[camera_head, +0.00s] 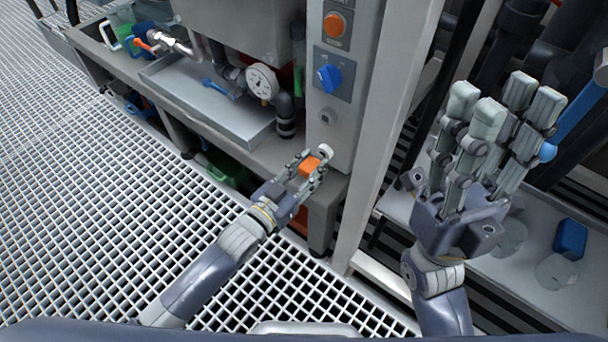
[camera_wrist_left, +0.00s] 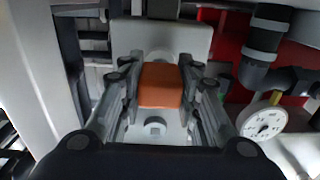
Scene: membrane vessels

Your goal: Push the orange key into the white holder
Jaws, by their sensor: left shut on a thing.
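The orange key (camera_head: 309,167) is a small block held between the fingers of my left gripper (camera_head: 313,163). In the left wrist view the key (camera_wrist_left: 160,85) sits between the two finger pairs. What looks like the white holder (camera_head: 325,150) is a small round piece on the lower front of the grey column, just beyond the fingertips. In the left wrist view its rounded edge (camera_wrist_left: 166,57) shows behind the key, mostly hidden; I cannot tell whether they touch. My right gripper (camera_head: 503,100) is open and empty, raised at the right with its fingers pointing up.
The column carries a blue knob (camera_head: 329,77) and an orange button (camera_head: 335,24). A pressure gauge (camera_head: 262,82) and pipes stand left of the left gripper, over a metal tray (camera_head: 190,98). A pale upright frame (camera_head: 383,130) separates the two arms. Grating floor lies open at the left.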

